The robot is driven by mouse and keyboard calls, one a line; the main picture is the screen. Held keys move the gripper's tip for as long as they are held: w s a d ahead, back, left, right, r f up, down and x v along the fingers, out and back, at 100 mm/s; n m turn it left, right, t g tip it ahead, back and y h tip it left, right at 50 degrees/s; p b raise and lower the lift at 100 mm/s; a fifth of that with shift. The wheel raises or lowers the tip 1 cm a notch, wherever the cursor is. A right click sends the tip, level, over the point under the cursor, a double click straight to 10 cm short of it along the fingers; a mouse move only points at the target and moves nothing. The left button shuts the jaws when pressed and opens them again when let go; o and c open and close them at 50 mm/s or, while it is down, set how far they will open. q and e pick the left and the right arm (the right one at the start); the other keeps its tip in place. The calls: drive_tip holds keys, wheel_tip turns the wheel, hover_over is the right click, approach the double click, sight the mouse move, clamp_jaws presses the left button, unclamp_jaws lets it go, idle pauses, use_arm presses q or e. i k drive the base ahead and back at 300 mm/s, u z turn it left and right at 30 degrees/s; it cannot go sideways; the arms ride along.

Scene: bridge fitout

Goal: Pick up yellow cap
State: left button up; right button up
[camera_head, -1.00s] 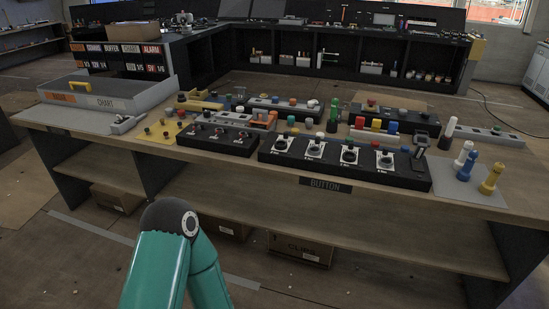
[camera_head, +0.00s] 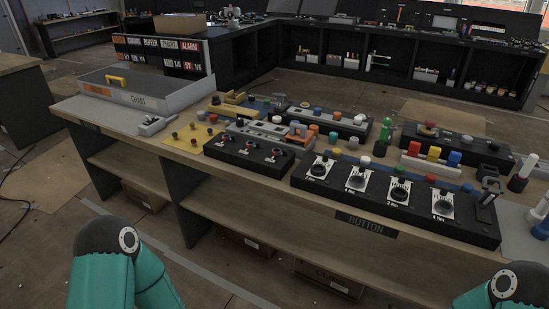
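A small yellow cap (camera_head: 433,153) stands between a red cap (camera_head: 414,148) and a blue cap (camera_head: 454,158) on a pale rack (camera_head: 430,166). The rack is on the right half of the wooden bench, behind the black button panel (camera_head: 396,202). Neither of my grippers is in view. Only teal and black links of my arms show at the bottom left and bottom right, well in front of the bench and apart from the caps.
A green peg (camera_head: 381,140) stands left of the rack, and a black box (camera_head: 462,143) lies behind it. White and blue pegs stand at the bench's right end. A grey chart case (camera_head: 147,92) sits at the left. Open floor lies before the bench.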

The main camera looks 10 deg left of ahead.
sight(336, 152)
drive_tip(key=u, duration=0.1)
drive_tip(key=i, duration=0.9)
drive_tip(key=u, duration=0.1)
drive_tip(key=k, duration=0.7)
drive_tip(key=u, duration=0.3)
drive_tip(key=i, duration=0.5)
drive_tip(key=z, duration=0.05)
